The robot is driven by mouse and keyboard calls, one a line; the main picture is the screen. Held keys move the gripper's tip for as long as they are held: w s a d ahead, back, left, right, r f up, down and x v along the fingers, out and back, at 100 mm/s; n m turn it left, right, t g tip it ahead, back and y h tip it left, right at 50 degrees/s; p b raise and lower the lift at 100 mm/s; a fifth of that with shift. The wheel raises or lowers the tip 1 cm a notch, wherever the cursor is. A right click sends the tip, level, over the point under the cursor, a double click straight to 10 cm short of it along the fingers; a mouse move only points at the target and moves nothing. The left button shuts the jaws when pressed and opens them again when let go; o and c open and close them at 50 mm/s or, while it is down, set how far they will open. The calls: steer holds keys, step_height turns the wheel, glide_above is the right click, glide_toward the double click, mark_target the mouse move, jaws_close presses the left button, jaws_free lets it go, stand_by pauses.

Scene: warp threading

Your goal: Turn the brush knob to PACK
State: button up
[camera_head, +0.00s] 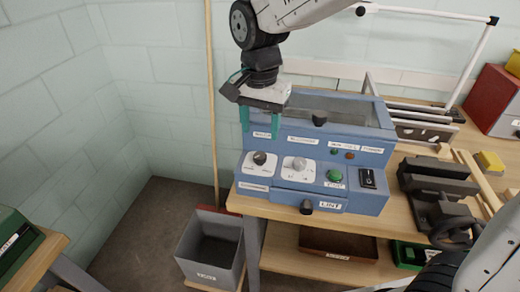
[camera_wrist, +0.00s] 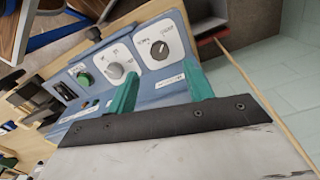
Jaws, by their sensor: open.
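The blue machine (camera_head: 228,188) stands on the wooden bench and has two round dials on white plates. The left dial has a black knob (camera_head: 260,158), which also shows in the wrist view (camera_wrist: 158,50). The right dial has a grey-white knob (camera_head: 299,164), also in the wrist view (camera_wrist: 116,71). The dial lettering is too small to read, so I cannot tell which is the brush knob or where PACK lies. My gripper (camera_head: 260,124) is open and empty, with teal fingers pointing down above the black knob. In the wrist view its fingers (camera_wrist: 163,80) reach toward the dials, touching neither.
Right of the dials are a green button (camera_head: 335,175) and a black switch (camera_head: 367,178). A drawer labelled LINT sits below. A grey bin (camera_head: 212,250) stands on the floor at left. A black vise-like fixture (camera_head: 437,190) stands at right. A wooden pole rises behind the bin.

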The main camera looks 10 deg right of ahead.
mark_target(260, 155)
step_height(260, 155, down, 7)
steer(key=shift+f, duration=0.15)
stand_by(0.4)
steer(key=c, duration=1)
